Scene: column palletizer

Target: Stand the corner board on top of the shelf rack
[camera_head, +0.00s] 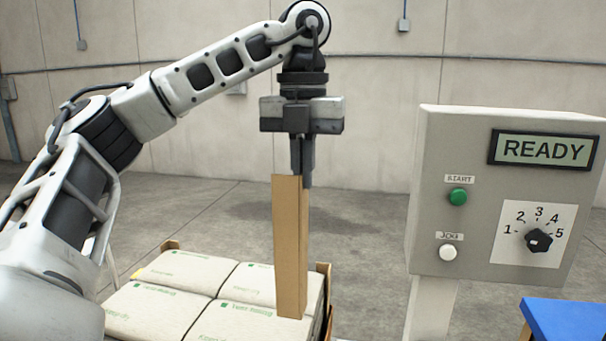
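My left gripper (301,168) points straight down, shut on the top end of a tall brown cardboard corner board (289,245). The board hangs upright below the fingers. Its lower end shows in front of the sacks at the right side of the stack; I cannot tell whether it touches them. No shelf rack can be made out in this view. My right gripper is not in view.
Several pale sacks (175,270) lie in a stack at the bottom, with brown edge pieces (325,285) at its sides. A grey control panel (465,250) reading READY stands at right. A blue surface (567,318) is at the lower right. Open concrete floor lies behind.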

